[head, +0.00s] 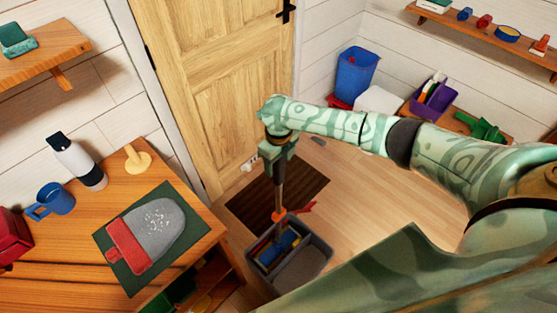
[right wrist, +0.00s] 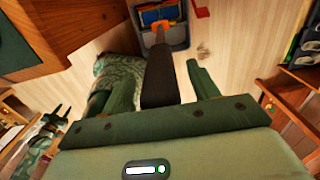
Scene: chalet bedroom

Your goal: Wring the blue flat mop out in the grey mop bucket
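My right gripper (head: 278,150) is at the handle's upper end.
A wooden table (head: 60,235) at left holds a bottle (head: 78,162), blue mug (head: 52,202) and a red-grey piece on a green mat (head: 186,234). A blue bin (head: 356,72) stands by the back wall. A door (head: 215,70) is behind. Floor right of the bucket is clear.

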